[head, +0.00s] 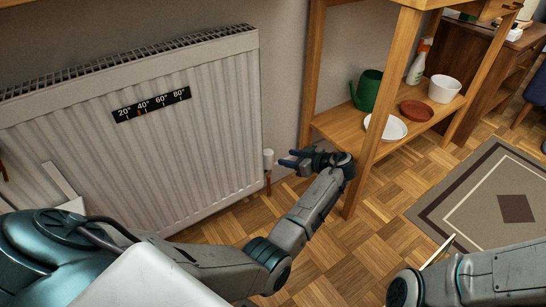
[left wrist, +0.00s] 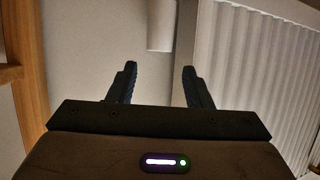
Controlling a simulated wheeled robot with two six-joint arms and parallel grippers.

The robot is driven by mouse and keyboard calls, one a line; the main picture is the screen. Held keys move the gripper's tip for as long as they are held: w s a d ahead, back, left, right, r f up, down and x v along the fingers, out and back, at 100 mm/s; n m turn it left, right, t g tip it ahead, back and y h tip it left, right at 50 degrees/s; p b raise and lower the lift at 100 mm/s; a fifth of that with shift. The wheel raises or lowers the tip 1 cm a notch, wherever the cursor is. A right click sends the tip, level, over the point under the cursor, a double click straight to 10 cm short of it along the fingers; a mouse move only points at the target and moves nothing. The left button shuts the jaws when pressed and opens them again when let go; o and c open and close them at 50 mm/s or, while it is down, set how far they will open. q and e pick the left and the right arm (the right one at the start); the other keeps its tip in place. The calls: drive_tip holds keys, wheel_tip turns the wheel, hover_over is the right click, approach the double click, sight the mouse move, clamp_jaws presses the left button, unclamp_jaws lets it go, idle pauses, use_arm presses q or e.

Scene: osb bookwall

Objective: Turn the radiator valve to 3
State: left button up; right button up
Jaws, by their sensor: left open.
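The white radiator (head: 130,130) stands against the wall at the left. Its valve (head: 268,158) is a small white upright cylinder on a copper-coloured pipe at the radiator's lower right end. No numbers on the valve can be read. My left gripper (head: 285,158) is open, with its fingers pointing left toward the valve and close beside it. In the left wrist view the valve (left wrist: 160,25) appears beyond the two fingertips, roughly midway between them, with nothing gripped. I cannot tell the exact gap. My right arm shows at the lower right, but its gripper does not.
A temperature strip (head: 152,104) is on the radiator's front. A wooden shelf (head: 335,125) right of the valve holds a green watering can (head: 368,90), a spray bottle (head: 417,62), a white plate (head: 388,128), a brown dish (head: 416,110) and a white pot (head: 444,88). Its post is near my left forearm.

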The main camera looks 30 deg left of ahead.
sight(272, 154)
use_arm(q)
drive_tip(key=b+x, duration=0.2)
drive_tip(key=x, duration=0.5)
drive_tip(key=shift+a+f+b, duration=0.15)
drive_tip(key=shift+f+b, duration=0.05)
drive_tip(key=shift+b, duration=0.1)
drive_tip(key=shift+w+a+f, duration=0.1)
drive_tip(key=shift+a, duration=0.35)
drive_tip(key=c, duration=0.7)
